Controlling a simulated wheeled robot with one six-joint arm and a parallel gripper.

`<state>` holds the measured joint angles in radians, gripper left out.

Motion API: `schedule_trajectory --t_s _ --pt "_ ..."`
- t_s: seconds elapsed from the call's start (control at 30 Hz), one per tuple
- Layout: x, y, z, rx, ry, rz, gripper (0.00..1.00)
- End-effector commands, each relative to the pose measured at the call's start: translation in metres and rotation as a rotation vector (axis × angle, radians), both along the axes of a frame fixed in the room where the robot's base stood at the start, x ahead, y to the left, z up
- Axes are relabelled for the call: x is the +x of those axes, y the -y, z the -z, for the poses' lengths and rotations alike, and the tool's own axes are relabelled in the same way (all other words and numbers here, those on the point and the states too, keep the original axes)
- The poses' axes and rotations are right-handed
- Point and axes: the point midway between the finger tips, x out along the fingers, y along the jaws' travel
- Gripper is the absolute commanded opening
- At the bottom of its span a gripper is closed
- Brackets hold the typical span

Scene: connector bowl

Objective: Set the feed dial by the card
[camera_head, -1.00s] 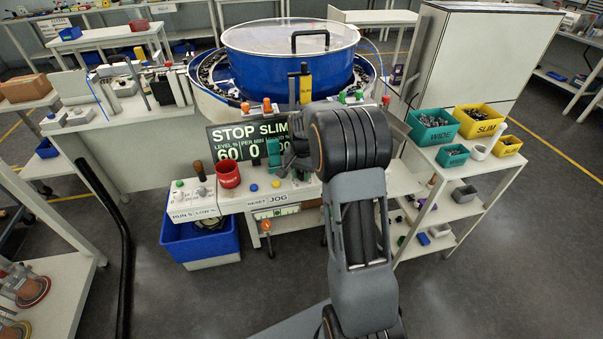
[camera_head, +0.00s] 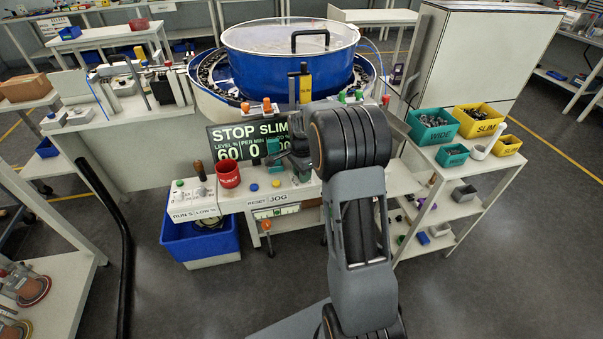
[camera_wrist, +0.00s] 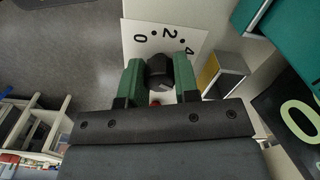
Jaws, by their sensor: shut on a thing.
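The feed dial is a black knob (camera_wrist: 158,72) on a white scale plate (camera_wrist: 165,42) with 0, 2, 4 and dots between, in the wrist view. My gripper's green fingers (camera_wrist: 158,82) are on either side of the knob and shut on it. A pale mark shows on the knob, but I cannot tell which number it points to. In the head view my gripper (camera_head: 298,162) is at the console, and my arm hides the dial. A yellow SLIM card (camera_head: 305,88) stands upright in front of the blue bowl (camera_head: 285,62).
The display (camera_head: 238,143) reads STOP, SLIM, 60 and 0, partly hidden by my arm. Green WIDE bins (camera_head: 432,126) and a yellow SLIM bin (camera_head: 480,119) are on the right shelf.

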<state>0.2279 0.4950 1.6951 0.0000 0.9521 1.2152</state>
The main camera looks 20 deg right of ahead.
Motion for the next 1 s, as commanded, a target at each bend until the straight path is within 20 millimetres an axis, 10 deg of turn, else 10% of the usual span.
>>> schedule_trajectory --t_s 0.47,0.5,0.7,1.0 --pt "0.001 0.0002 -0.0012 -0.001 0.004 0.014 0.05" --pt "0.001 0.0002 -0.0012 -0.001 0.004 0.014 0.3" --pt "0.0006 0.0001 -0.0008 -0.001 0.003 0.014 0.49" --pt "0.0002 0.0003 -0.001 -0.001 0.001 0.014 0.54"
